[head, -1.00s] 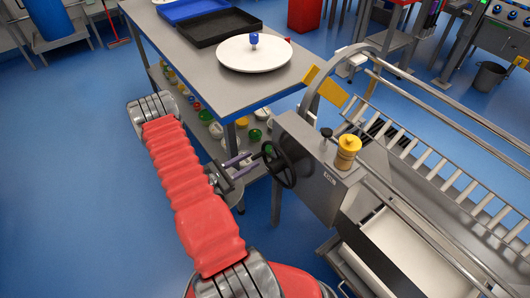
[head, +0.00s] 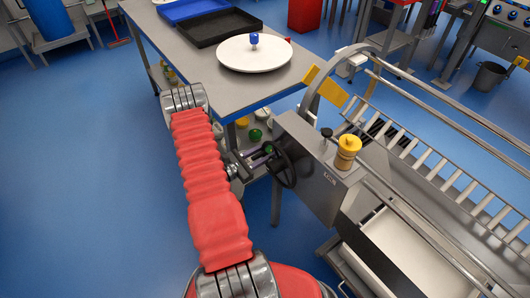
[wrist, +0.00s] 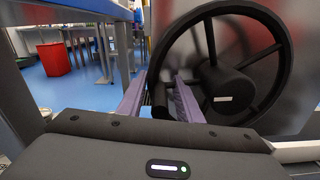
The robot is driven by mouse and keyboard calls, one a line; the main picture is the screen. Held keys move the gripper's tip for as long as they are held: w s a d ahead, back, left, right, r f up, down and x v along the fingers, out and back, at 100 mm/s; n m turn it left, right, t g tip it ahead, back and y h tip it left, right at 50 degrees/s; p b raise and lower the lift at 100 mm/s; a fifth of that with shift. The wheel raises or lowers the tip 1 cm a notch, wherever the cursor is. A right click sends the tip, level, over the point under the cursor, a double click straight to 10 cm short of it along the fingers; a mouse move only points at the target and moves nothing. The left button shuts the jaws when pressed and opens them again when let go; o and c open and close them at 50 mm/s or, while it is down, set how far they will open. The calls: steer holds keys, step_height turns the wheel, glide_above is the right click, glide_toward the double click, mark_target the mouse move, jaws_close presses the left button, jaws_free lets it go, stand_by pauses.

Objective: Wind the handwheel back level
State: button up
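The black handwheel (head: 281,164) is mounted on the side of a grey metal housing (head: 312,178). It fills the upper right of the wrist view (wrist: 226,86), with spokes, a thick hub and a small white mark on the hub. My gripper (head: 264,153) is at the wheel's left side in the head view. In the wrist view its two purple fingers (wrist: 160,88) stand apart, with the left part of the dark rim between them. A gap shows beside the left finger, so the fingers look open around the rim. Whether either finger touches it is unclear.
A grey table (head: 202,83) behind my arm holds a white round plate (head: 250,57) and a black tray (head: 211,28). A roller rack with rails (head: 440,172) runs off to the right. Blue floor is open at left.

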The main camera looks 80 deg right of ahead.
steer(key=shift+a, duration=0.1)
steer(key=c, duration=0.7)
steer(key=shift+s+f, duration=0.1)
jaws_close()
